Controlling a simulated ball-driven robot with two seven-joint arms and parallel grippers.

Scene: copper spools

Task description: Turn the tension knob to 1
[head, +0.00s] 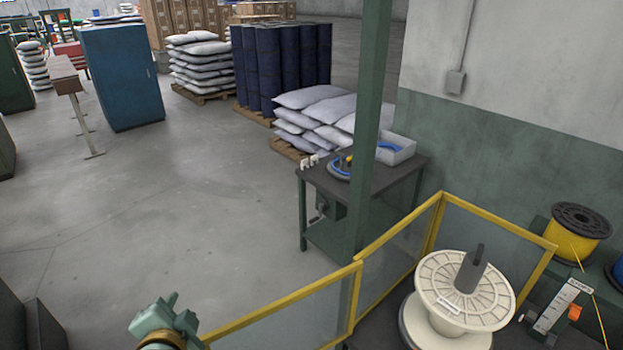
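I cannot make out a tension knob for certain. A white plate with scale marks and a small label (560,308) stands at the lower right, with a small orange part (575,312) at its right side. No setting can be read at this size. A large cream spool (445,290) with a dark grey post in its middle stands left of the plate, behind a yellow-framed guard. My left gripper (170,303) shows at the bottom edge, left of the guard and far from the plate. Its fingers are too small and turned to judge. My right gripper is not in view.
The yellow-framed guard (357,290) has clear panels. A yellow-wound spool (573,236) is at right. Open floor (170,200) lies left; a blue cabinet (122,75) stands beyond.

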